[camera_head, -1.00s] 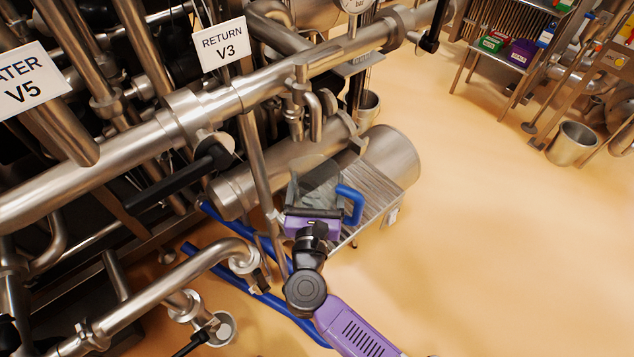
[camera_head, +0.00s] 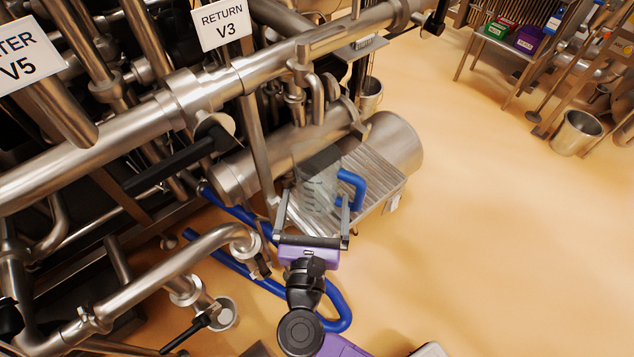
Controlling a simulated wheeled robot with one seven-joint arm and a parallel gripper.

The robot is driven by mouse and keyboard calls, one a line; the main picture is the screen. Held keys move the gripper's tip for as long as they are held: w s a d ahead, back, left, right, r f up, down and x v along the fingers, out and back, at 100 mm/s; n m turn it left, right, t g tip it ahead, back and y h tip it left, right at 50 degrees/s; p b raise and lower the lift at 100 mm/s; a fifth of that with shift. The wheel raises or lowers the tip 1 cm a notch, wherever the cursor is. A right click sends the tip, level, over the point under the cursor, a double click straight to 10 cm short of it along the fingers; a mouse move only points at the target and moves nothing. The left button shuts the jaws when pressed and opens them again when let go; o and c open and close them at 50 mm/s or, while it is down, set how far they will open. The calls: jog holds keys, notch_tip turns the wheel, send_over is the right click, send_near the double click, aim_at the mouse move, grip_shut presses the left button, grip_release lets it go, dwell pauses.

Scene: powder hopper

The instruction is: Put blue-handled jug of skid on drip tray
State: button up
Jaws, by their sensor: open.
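The blue-handled jug (camera_head: 318,188) is a clear, see-through vessel with a blue handle (camera_head: 353,188) on its right side. It stands upright on a slatted metal rack (camera_head: 378,188) beside a large steel cylinder. My gripper (camera_head: 316,205) is open, its two grey fingers pointing at the jug from the near side. The gripper's purple body sits just in front of the rack. The jug looks free of the fingers, though its base is partly hidden by them. I cannot tell from this view whether the slatted rack is the drip tray or the skid's shelf.
Steel pipes with the signs RETURN V3 (camera_head: 222,24) and WATER V5 (camera_head: 25,55) crowd the left. Blue hoses (camera_head: 262,282) lie on the floor near my arm. A steel bucket (camera_head: 577,132) stands at right. The floor between is clear.

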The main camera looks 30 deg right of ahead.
jog(key=shift+v, duration=1.45)
jog(key=s+d+r+n+t+y, duration=0.2)
jog(key=s+r+n+t, duration=0.15)
jog(key=s+n, duration=0.45)
jog(key=s+d+r+n+t+y, duration=0.25)
jog(key=s+r+n, duration=0.2)
jog(key=n, duration=0.75)
jog(key=s+f+n+g+y, duration=0.2)
jog(key=s+n+g+y, duration=0.3)
jog(key=s+n, duration=0.8)
jog(key=shift+s+n+g, duration=0.4)
jog(key=shift+n+g, duration=0.2)
jog(key=shift+n, duration=4.3)
jog(key=shift+a+y, duration=0.15)
jog(key=shift+y, duration=0.1)
